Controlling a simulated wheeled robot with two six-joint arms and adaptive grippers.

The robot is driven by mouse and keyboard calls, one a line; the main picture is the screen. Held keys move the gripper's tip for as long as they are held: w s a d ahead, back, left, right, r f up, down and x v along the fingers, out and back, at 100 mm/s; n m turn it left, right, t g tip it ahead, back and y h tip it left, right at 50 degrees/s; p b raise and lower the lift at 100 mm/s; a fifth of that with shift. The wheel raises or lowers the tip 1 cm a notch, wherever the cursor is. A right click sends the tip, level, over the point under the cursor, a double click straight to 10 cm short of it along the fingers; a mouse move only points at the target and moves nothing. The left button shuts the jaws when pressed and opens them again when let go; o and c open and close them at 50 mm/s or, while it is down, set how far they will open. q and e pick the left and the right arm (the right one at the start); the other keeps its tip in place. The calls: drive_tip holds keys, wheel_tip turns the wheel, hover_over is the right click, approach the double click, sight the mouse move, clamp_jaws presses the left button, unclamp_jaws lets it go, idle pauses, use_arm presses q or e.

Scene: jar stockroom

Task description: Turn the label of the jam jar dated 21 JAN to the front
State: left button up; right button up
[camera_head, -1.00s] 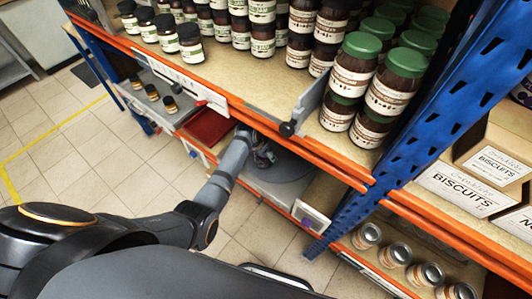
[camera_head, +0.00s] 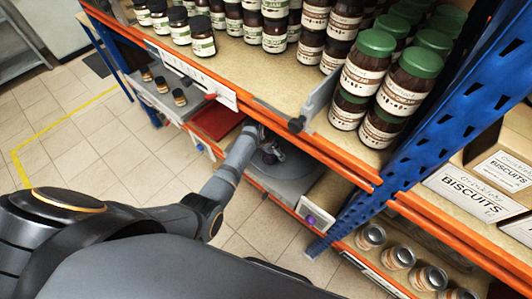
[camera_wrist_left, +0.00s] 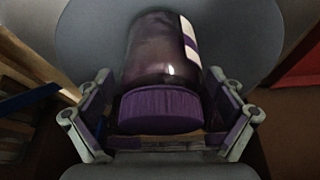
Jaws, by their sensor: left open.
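A jar with a purple lid (camera_wrist_left: 160,110) and dark purple contents fills the middle of the left wrist view. A strip of its white label (camera_wrist_left: 190,42) shows at its right side; no date is readable. My left gripper (camera_wrist_left: 163,128) is open, with one finger on each side of the lid. I cannot tell whether the fingers touch it. In the head view my left gripper (camera_head: 268,150) reaches in under the upper shelf, over a grey round disc (camera_head: 290,172) on the lower shelf. The jar there is mostly hidden by the gripper. My right gripper is not in view.
The upper shelf's orange beam (camera_head: 320,150) runs just above my left gripper. Green-lidded jars (camera_head: 369,58) stand on that shelf, right of a grey divider (camera_head: 318,103). A blue upright (camera_head: 425,135) stands to the right. A red tray (camera_head: 217,120) lies left of the disc.

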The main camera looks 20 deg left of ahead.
use_arm(q)
drive_tip(key=v, duration=0.3)
drive_tip(key=s+a, duration=0.5)
drive_tip(key=s, duration=0.5)
drive_tip(key=shift+s, duration=0.3)
drive_tip(key=shift+a+f, duration=0.1)
drive_tip(key=shift+a, duration=0.05)
